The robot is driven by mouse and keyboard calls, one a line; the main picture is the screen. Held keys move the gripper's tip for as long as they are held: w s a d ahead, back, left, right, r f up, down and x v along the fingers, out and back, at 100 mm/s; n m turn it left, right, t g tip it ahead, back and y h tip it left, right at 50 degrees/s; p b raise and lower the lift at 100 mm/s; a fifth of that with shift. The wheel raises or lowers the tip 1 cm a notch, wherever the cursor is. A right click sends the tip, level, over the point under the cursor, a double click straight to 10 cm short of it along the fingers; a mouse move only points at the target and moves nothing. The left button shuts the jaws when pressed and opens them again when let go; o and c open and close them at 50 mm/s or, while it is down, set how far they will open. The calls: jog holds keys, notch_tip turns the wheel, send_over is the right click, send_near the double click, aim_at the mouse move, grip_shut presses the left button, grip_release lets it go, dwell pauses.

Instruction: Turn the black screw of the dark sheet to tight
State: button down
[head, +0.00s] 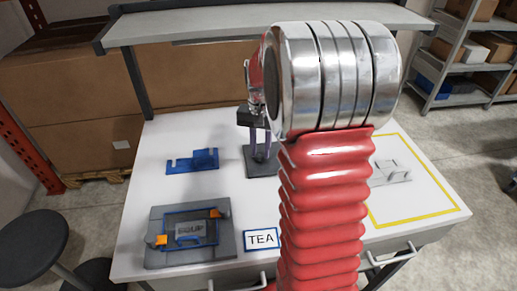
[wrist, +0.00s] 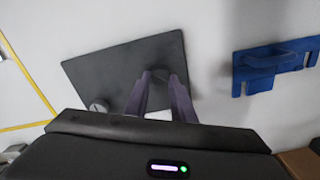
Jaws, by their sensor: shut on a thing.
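The dark sheet (wrist: 110,68) lies flat on the white table in the wrist view. It also shows in the head view (head: 256,170), below my gripper and partly hidden by my arm. My gripper (wrist: 160,78) points down at the sheet, its two purple-grey fingers shut on the black screw (wrist: 160,73). Only a little of the screw shows between the fingertips, and how far it is turned cannot be told. A light grey round screw head (wrist: 98,105) sits near another corner of the sheet. In the head view my gripper (head: 260,152) hides the black screw.
A blue bracket (head: 193,161) lies left of the sheet. A grey plate (head: 160,257) with orange clamps and a TEA sign (head: 262,239) are at the front. A light grey part (head: 391,173) stands inside a yellow outline at right. A shelf (head: 190,25) hangs above the back.

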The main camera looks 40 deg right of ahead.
aim_at(260, 154)
jog(key=m, duration=0.4)
jog(key=shift+w+a+r+m, duration=0.1)
jog(key=shift+w+a+m, duration=0.05)
jog(key=shift+m, duration=2.05)
jog(key=c, duration=1.8)
grip_release()
jog(key=o, duration=0.3)
notch_tip(260, 154, up, 14)
jog(key=shift+f, duration=0.2)
